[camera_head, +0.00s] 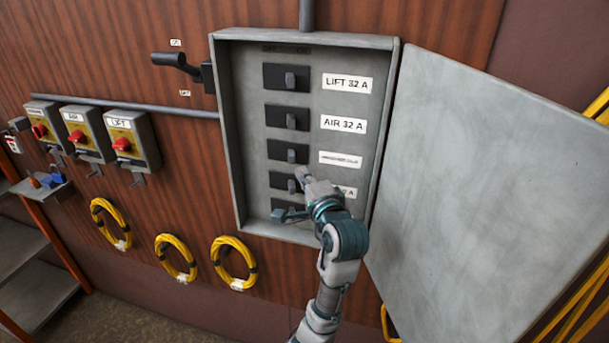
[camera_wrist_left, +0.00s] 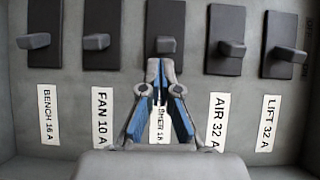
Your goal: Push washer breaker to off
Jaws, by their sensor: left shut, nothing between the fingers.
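The washer breaker (camera_head: 288,151) is the third dark switch from the top in the open grey panel. Its small grey lever shows. In the left wrist view the washer breaker (camera_wrist_left: 164,18) is the middle one, and my fingers partly cover its label. My left gripper (camera_head: 302,173) is shut and empty, its tips just below the washer lever in the head view. In the left wrist view the gripper's tips (camera_wrist_left: 160,62) are close to that lever; I cannot tell whether they touch. My right gripper is not in view.
Lift (camera_head: 287,78) and air (camera_head: 288,118) breakers are above; the fan breaker (camera_wrist_left: 94,20) and bench breaker (camera_wrist_left: 45,20) are neighbours on the other side. The panel door (camera_head: 470,190) stands open at the right. Red-knobbed switch boxes (camera_head: 132,140) and yellow cable coils (camera_head: 234,262) are at left.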

